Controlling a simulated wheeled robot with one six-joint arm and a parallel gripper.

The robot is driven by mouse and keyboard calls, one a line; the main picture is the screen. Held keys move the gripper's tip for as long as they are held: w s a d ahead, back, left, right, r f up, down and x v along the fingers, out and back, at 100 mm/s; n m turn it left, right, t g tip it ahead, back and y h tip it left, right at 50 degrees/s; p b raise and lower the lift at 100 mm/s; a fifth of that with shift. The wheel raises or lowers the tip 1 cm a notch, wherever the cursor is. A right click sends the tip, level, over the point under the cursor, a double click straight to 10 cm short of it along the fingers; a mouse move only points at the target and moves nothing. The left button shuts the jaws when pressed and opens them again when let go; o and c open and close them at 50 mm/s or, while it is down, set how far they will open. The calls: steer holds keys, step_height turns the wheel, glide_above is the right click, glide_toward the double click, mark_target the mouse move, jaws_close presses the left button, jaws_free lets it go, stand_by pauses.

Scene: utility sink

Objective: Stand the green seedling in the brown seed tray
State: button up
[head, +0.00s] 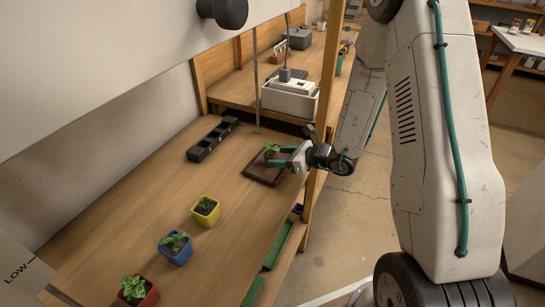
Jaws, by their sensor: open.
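The brown seed tray (256,175) lies flat on the wooden bench, near its right edge. A small green seedling (271,147) shows its leaves at the far side of the tray, at the tips of my gripper. My gripper (277,156) reaches in from the right, low over the tray, with its jaws open. The base of this seedling is hidden by the fingers, so I cannot tell whether it rests on the tray or touches a finger.
Yellow (205,211), blue (175,248) and red (138,291) pots with plants stand in the near part. A black compartment tray (213,138) lies at the far left. A white bin (290,98) and a wooden post (328,80) stand beyond my gripper. The bench's middle is clear.

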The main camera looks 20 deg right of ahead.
steer(key=v, duration=0.8)
steer(key=s+a+r+n+g+y, duration=0.1)
steer(key=s+a+r+n+g, duration=0.45)
steer(key=s+r+n, duration=0.2)
steer(key=s+a+r+n+g+y, duration=0.1)
steer(key=s+a+r+n+g, duration=0.3)
steer(key=s+a+r+n, duration=0.4)
steer(key=s+d+r+n+h, duration=0.8)
steer(key=s+d+n+h, duration=0.1)
steer(key=s+n+h, duration=0.2)
steer(key=shift+s+d+n+t, duration=0.35)
steer(key=shift+s+n, duration=0.3)
steer(key=shift+s, duration=0.45)
